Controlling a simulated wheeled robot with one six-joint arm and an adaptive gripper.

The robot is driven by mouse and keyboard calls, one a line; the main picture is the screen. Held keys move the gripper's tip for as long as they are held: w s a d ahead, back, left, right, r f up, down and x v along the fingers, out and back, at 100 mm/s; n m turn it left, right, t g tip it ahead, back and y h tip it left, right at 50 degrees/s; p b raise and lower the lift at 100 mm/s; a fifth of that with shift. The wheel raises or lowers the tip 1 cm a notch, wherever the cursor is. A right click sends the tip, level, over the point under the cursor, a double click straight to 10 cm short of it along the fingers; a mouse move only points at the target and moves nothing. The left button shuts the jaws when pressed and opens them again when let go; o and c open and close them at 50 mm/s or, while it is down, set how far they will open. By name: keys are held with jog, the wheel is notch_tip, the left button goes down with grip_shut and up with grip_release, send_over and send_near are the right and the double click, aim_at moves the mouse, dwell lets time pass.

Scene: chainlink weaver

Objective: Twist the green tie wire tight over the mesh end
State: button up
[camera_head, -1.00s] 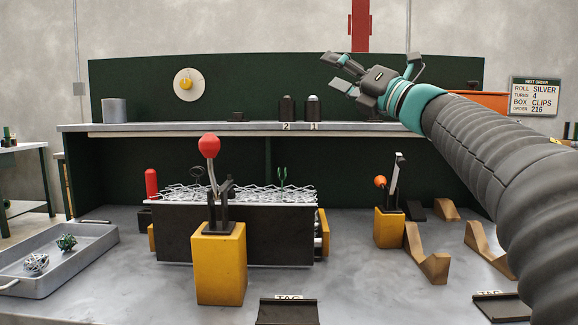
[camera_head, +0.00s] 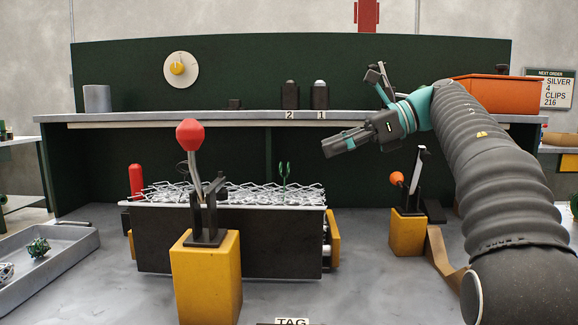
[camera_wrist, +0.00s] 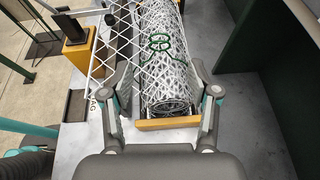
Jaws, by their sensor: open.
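The green tie wire (camera_head: 284,172) stands up from the right part of the mesh (camera_head: 240,194) in the head view, with a looped top. In the wrist view the green wire (camera_wrist: 160,42) shows as loops with two tails lying over the rolled mesh (camera_wrist: 172,78). My gripper (camera_head: 335,145) is open and empty, above and to the right of the wire in the head view. In the wrist view its two fingers (camera_wrist: 158,92) are spread on either side of the roll's near end, and the wire lies beyond them. I cannot tell how far above the roll they are.
A yellow post with a red-knobbed lever (camera_head: 205,270) stands in front of the mesh. Another yellow post with an orange-knobbed lever (camera_head: 407,232) stands to the right. A grey tray (camera_head: 75,252) is at left. The shelf (camera_head: 215,117) behind carries two dark numbered canisters.

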aim_at(288, 163)
jog(key=x, duration=0.9)
jog(key=shift+a+b, duration=0.25)
jog(key=shift+b, duration=0.15)
grip_shut()
